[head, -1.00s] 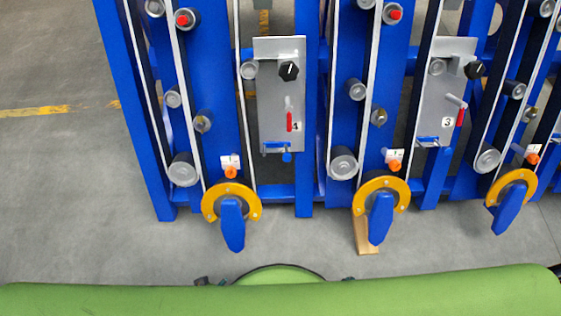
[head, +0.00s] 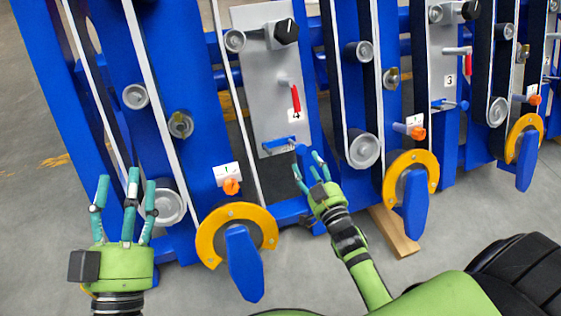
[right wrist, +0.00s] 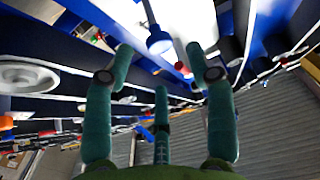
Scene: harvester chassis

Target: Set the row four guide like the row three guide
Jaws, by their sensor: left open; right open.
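The row four guide is a grey plate (head: 252,70) marked 4, with a black knob (head: 286,32) at its top, a red-handled lever (head: 296,98) hanging down, and a blue part (head: 278,145) at its lower edge. The row three guide (head: 441,75), marked 3, stands to the right with a black knob (head: 470,10), red lever (head: 468,65) and blue part (head: 444,105). My right gripper (head: 309,168) is open just below row four's plate. In the right wrist view a blue cylinder (right wrist: 159,41) shows beyond its open fingers. My left gripper (head: 125,185) is open and empty at the left.
Blue uprights with belts and rollers (head: 168,204) flank the plates. Orange rings with blue arms (head: 245,262) jut out below, one close left of my right gripper and another (head: 415,205) to its right. A wooden block (head: 395,235) lies beneath. Floor is clear at far left.

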